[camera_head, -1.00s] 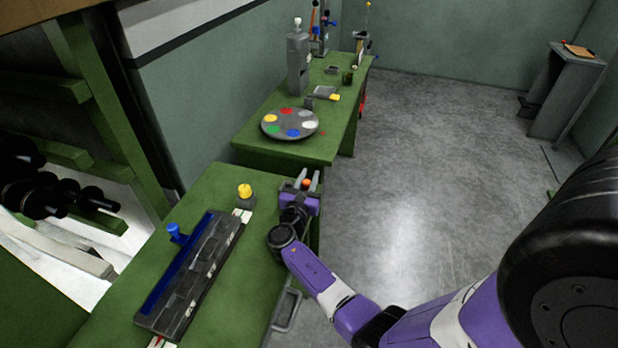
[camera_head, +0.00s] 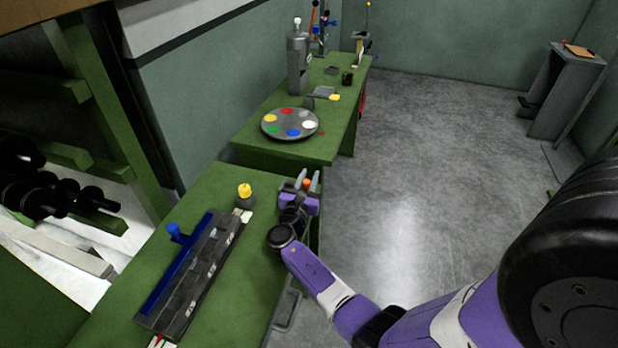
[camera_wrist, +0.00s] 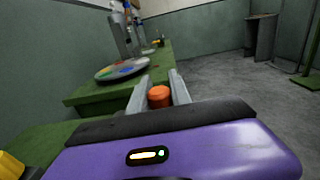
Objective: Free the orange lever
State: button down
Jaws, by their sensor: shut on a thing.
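An orange knob (camera_wrist: 159,97) with a rounded cylinder shape sits between the two fingers of my gripper (camera_wrist: 158,92) in the wrist view. In the head view the same orange knob (camera_head: 306,183) shows as a small spot between the fingertips. My gripper (camera_head: 307,180) is shut on it at the right edge of the near green bench (camera_head: 215,190). The knob's lower part is hidden by my gripper, so I cannot tell what it joins to. A thin red-orange lever (camera_head: 313,14) also stands on the far bench's equipment.
A grey rail with a blue strip (camera_head: 178,262) and a yellow-topped block (camera_head: 245,192) are on the near bench. A round disc with coloured spots (camera_head: 290,123) and a grey bottle-shaped post (camera_head: 298,62) stand on the further bench. The floor (camera_head: 420,170) to the right is clear.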

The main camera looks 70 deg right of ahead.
aim_at(304, 186)
jog(key=m+g+b, duration=0.1)
jog(key=a+m+g+b, duration=0.1)
jog(key=g, duration=0.1)
jog(key=a+m+g+b, duration=0.1)
jog(key=g, duration=0.1)
jog(key=shift+s+f, duration=0.1)
jog(key=shift+f, duration=0.1)
jog(key=shift+a+r+m+g+y+b, duration=0.1)
jog(key=shift+a+m+g+y+b, duration=0.25)
jog(key=shift+m+g+b, duration=0.5)
jog(key=shift+a+m+g+y+b, duration=0.3)
jog(key=shift+m+g, duration=0.25)
jog(key=shift+g, duration=0.6)
jog(key=c, duration=1.2)
grip_release()
jog(key=shift+o, duration=0.2)
jog(key=shift+r, duration=0.1)
notch_tip(304, 186, up, 20)
jog(key=p, duration=0.1)
